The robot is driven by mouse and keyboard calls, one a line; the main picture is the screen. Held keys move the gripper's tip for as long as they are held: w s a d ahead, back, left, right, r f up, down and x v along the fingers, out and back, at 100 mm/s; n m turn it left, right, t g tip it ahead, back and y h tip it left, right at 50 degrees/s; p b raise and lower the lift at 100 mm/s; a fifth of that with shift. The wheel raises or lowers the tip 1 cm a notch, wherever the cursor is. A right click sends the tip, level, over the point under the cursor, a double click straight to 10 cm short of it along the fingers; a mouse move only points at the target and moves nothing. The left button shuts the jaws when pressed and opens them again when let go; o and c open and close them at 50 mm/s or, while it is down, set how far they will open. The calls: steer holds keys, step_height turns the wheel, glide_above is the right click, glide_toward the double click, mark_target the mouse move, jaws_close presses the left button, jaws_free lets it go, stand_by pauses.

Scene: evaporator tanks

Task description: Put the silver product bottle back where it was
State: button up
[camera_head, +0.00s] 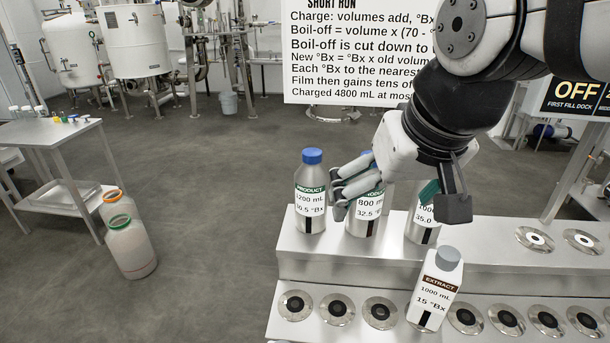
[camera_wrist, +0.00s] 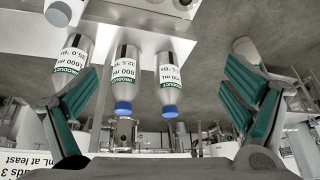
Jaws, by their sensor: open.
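Three silver product bottles with green-banded labels stand upright on the upper step of the metal rack (camera_head: 480,252). The left one, 1200 mL (camera_head: 311,198), has a blue cap and is clear of my gripper in the head view. The middle one, 800 mL (camera_head: 369,207), is partly behind my fingers. The right one, 1000 mL (camera_head: 423,222), has its top hidden by my gripper. My gripper (camera_head: 352,187) is open. In the wrist view, the 1200 mL bottle (camera_wrist: 168,75) and 800 mL bottle (camera_wrist: 125,75) show between the spread fingers; the 1000 mL bottle (camera_wrist: 75,55) is beside one finger.
An extract bottle (camera_head: 437,285) with a grey cap stands on the lower step among several empty ring seats (camera_head: 380,312). Two empty seats (camera_head: 533,238) are on the upper step's right. A sign (camera_head: 350,50) stands behind. Jugs (camera_head: 130,248) and a side table (camera_head: 50,133) are left.

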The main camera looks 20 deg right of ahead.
steer(key=shift+n, duration=0.8)
steer(key=s, duration=0.1)
steer(key=s+a+f, duration=0.1)
steer(key=s, duration=0.1)
steer(key=s+f, duration=0.1)
steer(key=shift+s+a, duration=0.3)
steer(key=shift+s, duration=0.05)
